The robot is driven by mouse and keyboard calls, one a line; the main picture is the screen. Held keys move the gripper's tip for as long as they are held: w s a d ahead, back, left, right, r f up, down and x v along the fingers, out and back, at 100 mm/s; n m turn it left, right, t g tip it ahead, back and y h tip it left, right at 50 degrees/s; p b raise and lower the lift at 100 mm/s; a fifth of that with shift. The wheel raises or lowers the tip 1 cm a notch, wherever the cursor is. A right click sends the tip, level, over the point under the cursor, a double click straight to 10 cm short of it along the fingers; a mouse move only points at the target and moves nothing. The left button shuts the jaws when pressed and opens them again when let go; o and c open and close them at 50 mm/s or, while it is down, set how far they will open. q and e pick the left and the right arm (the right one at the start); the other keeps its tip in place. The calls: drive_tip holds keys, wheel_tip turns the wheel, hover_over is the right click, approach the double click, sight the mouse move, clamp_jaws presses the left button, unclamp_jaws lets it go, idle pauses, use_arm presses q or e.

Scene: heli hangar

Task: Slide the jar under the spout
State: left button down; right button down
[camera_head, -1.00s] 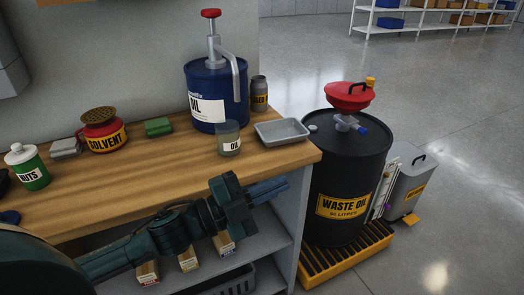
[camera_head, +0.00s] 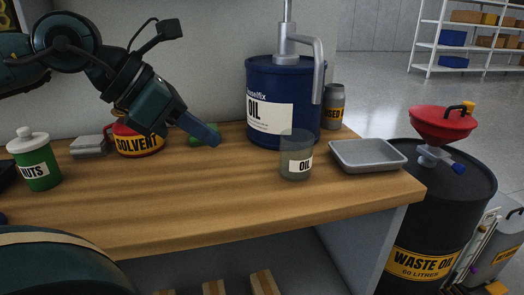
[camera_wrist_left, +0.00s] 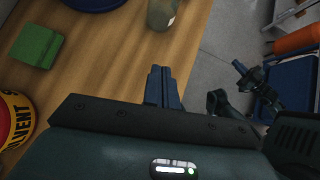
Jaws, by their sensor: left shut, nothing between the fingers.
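The jar (camera_head: 296,160) is a small grey see-through jar labelled OIL, upright on the wooden bench in front of the blue oil drum (camera_head: 262,85). The drum's grey pump spout (camera_head: 318,72) hangs down on the drum's right side; the jar stands nearer to me and a little left of the spout's lower end. My left gripper (camera_head: 212,139) is shut and empty, above the bench left of the jar and apart from it. In the left wrist view its closed fingers (camera_wrist_left: 163,86) point towards the jar (camera_wrist_left: 162,13), whose top is cut off.
A grey tray (camera_head: 368,167) lies right of the jar. A green block (camera_head: 205,130), a red solvent can (camera_head: 138,146) and a green nuts tin (camera_head: 35,168) stand left. The waste oil barrel (camera_head: 430,240) is beyond the bench's right end. Bench in front of the jar is clear.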

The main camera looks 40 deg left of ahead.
sight(282, 166)
use_arm(q)
drive_tip(key=x, duration=0.9)
drive_tip(key=shift+w+a+f, duration=0.1)
drive_tip(key=shift+w+f, duration=0.15)
drive_tip(key=shift+f, duration=0.1)
drive_tip(key=shift+w, duration=0.4)
drive_tip(key=shift+w+d+p, duration=0.4)
drive_tip(key=shift+w+d, duration=0.1)
drive_tip(key=shift+w, duration=0.3)
drive_tip(key=shift+w+d+r, duration=0.1)
drive_tip(key=shift+w+d, duration=0.35)
drive_tip(key=shift+w, duration=0.15)
use_arm(e)
drive_tip(key=shift+g, duration=0.3)
